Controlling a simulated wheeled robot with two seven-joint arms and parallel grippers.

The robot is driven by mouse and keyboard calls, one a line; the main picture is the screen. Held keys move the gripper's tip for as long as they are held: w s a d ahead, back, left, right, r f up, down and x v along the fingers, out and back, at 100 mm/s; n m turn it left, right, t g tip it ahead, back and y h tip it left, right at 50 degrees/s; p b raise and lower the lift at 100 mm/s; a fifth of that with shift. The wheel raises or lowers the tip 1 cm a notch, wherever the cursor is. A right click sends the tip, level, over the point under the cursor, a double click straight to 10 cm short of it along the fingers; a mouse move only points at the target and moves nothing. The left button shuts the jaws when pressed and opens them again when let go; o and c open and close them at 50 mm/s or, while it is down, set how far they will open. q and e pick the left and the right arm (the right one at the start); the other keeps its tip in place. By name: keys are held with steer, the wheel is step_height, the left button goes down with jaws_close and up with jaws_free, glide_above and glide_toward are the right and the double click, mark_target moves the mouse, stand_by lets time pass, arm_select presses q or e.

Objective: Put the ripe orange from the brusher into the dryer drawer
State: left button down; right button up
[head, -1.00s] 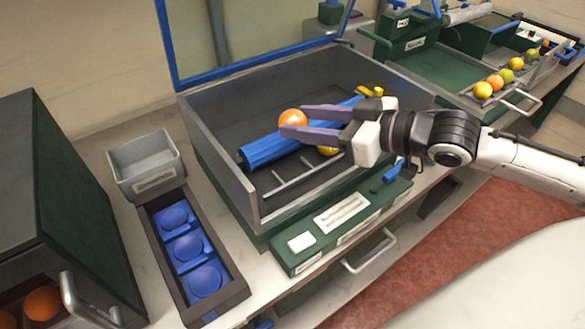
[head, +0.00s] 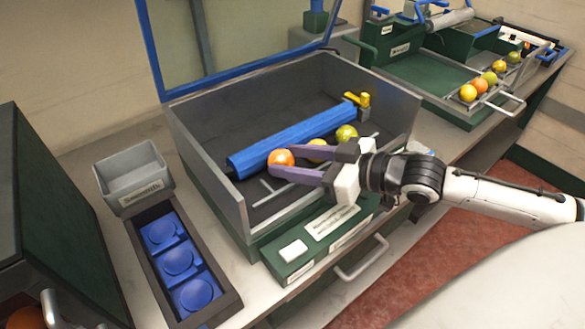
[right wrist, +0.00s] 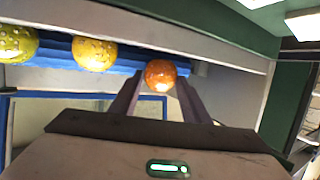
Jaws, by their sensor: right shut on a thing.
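The orange fruit (head: 281,158) is between the purple-grey fingertips of my right gripper (head: 279,163), which is shut on it. In the head view it appears near the left end of the brusher's blue roller (head: 292,135). The brusher is an open grey box (head: 225,185) with a raised blue-framed lid. In the right wrist view the orange (right wrist: 160,75) shows at the fingertips (right wrist: 160,90). My left gripper is not in view. A dark green cabinet (head: 62,205) with a handle stands at the left; I cannot tell whether it is the dryer.
Two yellowish fruits (head: 317,150) (head: 346,133) lie in the brusher beside the roller. A grey bin (head: 128,183) and a dark tray with blue round holders (head: 178,261) stand between cabinet and brusher. A fruit-filled tray (head: 519,77) is at the far right.

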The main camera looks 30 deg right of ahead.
steer(key=shift+f+p, duration=0.3)
steer(key=shift+f, duration=0.65)
steer(key=shift+f, duration=0.1)
steer(key=o, duration=1.1)
